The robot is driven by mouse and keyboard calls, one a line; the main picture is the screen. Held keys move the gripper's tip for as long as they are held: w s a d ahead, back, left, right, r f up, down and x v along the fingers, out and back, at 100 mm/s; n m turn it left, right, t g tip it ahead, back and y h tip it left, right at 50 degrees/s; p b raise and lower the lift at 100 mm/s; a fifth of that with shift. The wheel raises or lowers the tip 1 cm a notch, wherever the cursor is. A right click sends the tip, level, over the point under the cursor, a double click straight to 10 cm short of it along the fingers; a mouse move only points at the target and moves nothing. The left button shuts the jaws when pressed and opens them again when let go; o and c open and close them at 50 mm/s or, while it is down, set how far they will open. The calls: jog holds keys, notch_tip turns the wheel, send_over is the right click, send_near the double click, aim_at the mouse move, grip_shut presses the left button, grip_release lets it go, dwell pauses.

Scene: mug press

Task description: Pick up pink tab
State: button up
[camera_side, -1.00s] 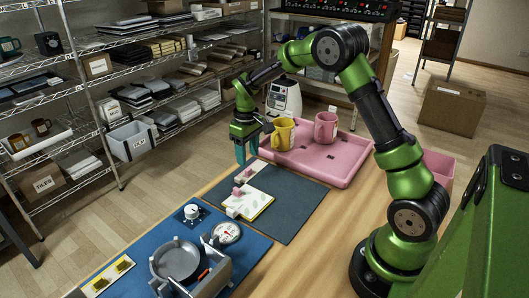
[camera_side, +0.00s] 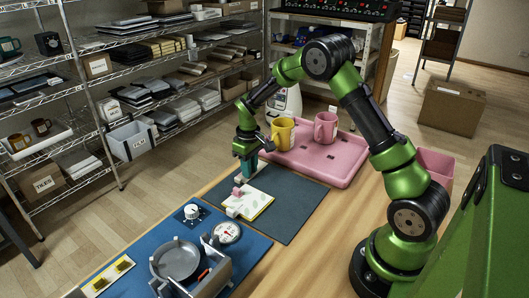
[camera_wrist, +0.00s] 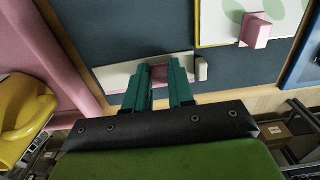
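A pink tab (camera_wrist: 158,74) stands on a narrow white strip (camera_wrist: 115,77) on the dark mat. My gripper (camera_wrist: 159,72) points down at it, with one teal finger on each side. The tab fills the narrow gap between the fingertips, and the fingers look shut on it. In the side view my gripper (camera_side: 247,172) is low over the far left part of the mat, and the pink tab (camera_side: 239,179) shows partly at the fingertips. A second pink tab (camera_wrist: 256,30) sits on a white card with green shapes; the card also shows in the side view (camera_side: 257,205).
A pink tray (camera_side: 345,168) holds a yellow mug (camera_side: 283,134) and a pink mug (camera_side: 326,130) behind the gripper. A small pale block (camera_wrist: 202,70) is beside the strip's right end. A blue mat (camera_side: 160,235) with a knob, a dial and a metal press lies nearer.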

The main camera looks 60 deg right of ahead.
jog(key=shift+c, duration=1.3)
jog(key=shift+r, duration=0.15)
